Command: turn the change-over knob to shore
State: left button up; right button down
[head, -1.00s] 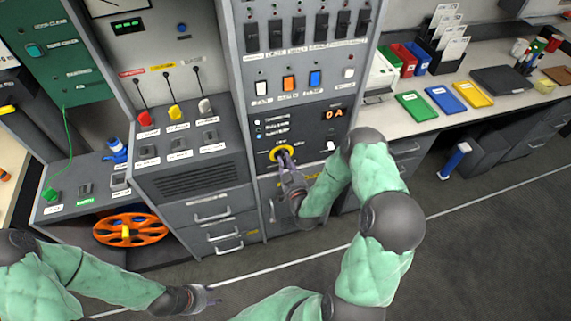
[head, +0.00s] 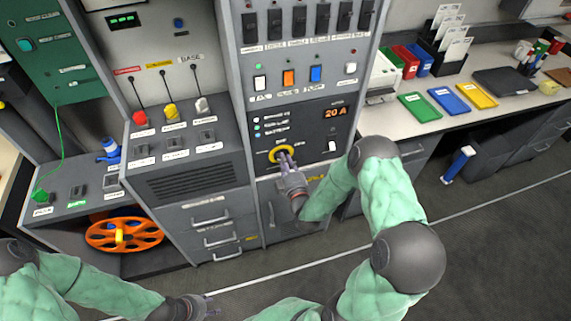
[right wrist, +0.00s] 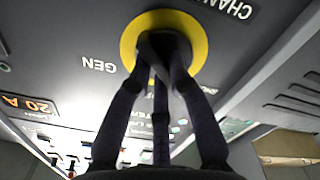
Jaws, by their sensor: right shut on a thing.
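The change-over knob has a yellow ring (head: 275,157) on the dark panel below an orange display (head: 336,112) reading 20 A. My right gripper (head: 286,158) is shut on the knob; in the right wrist view its fingers (right wrist: 163,50) meet over the dark middle of the yellow ring (right wrist: 200,32). The fingers hide the knob's grip, so I cannot tell where it points. A GEN label (right wrist: 98,65) shows beside the ring. My left gripper (head: 212,308) is low at the front, away from the panel; its finger opening is too small to judge.
Black breakers (head: 298,24) and coloured switches (head: 289,77) are above the knob. Drawers (head: 212,220) stand left of it. An orange cable reel (head: 98,236) lies at left. A desk with coloured trays (head: 420,107) is at right. The floor in front is clear.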

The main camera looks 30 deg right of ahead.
jog(key=shift+n+b, duration=0.4)
jog(key=shift+n, duration=0.6)
jog(key=shift+a, duration=0.1)
jog(key=c, duration=1.1)
grip_release()
jog(key=shift+c, duration=0.2)
jog(key=shift+s, duration=0.1)
jog(key=v, duration=1.1)
jog(key=shift+s, duration=0.4)
jog(key=shift+f, duration=0.1)
